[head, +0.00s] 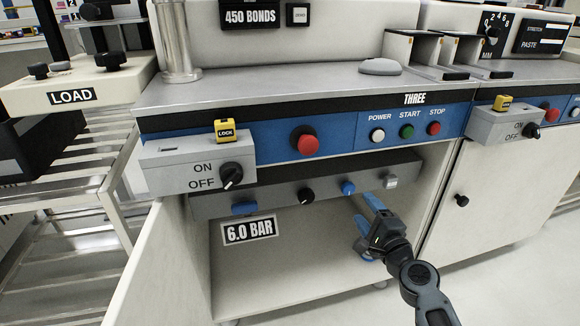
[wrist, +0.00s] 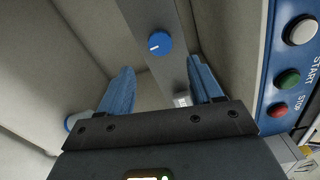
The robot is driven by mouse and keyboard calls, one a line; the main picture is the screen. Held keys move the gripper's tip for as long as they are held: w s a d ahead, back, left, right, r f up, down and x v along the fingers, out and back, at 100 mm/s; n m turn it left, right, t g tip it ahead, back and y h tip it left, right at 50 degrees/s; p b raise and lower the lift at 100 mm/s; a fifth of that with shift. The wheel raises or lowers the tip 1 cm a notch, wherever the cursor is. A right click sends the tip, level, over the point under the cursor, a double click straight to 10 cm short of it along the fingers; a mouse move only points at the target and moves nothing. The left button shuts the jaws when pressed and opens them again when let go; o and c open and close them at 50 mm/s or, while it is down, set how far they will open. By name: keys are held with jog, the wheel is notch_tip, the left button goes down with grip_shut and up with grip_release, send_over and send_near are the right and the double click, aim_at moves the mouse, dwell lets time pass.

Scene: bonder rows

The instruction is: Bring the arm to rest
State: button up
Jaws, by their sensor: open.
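My gripper (head: 362,208) is in front of the open cabinet under machine THREE, just below the right part of the dark valve rail (head: 275,200). Its two blue fingers are spread apart with nothing between them. My arm reaches in from the lower right. In the wrist view my gripper (wrist: 160,66) is open, and a blue knob (wrist: 159,44) on the rail shows beyond the gap between the fingers. In the head view this blue knob (head: 348,188) is just above the fingers. No contact with it can be seen.
The open cabinet door (head: 160,265) stands at the left. The rail also carries a black knob (head: 306,195), a pale square fitting (head: 390,182) and a blue knob (head: 244,208) above the 6.0 BAR sign (head: 249,230). A red button (head: 305,141) and a switch box (head: 197,163) sit above.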

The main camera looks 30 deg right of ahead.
jog(key=shift+s, duration=0.1)
jog(key=s+a+f+n+g+y, duration=0.1)
jog(key=s+a+f+n, duration=0.2)
jog(key=s+a+n, duration=0.45)
jog(key=s+a+f+n+g, duration=0.15)
jog(key=s+a, duration=0.25)
jog(key=s, duration=0.7)
jog(key=s+a+r+n+y, duration=0.1)
jog(key=s+a+r+n, duration=0.2)
jog(key=s+a+n, duration=0.35)
jog(key=s+a+r+n+y, duration=0.2)
jog(key=s+a+r+n, duration=0.15)
jog(key=s, duration=0.55)
jog(key=s+a+r+n+y+p, duration=0.1)
jog(key=s+a+r+n, duration=0.1)
jog(key=s+r+n, duration=0.4)
notch_tip(320, 180, up, 26)
jog(key=w+m+p, duration=0.1)
jog(key=p, duration=2.4)
jog(key=shift+a+m, duration=0.15)
jog(key=shift+m, duration=0.15)
jog(key=shift+w+f, duration=0.1)
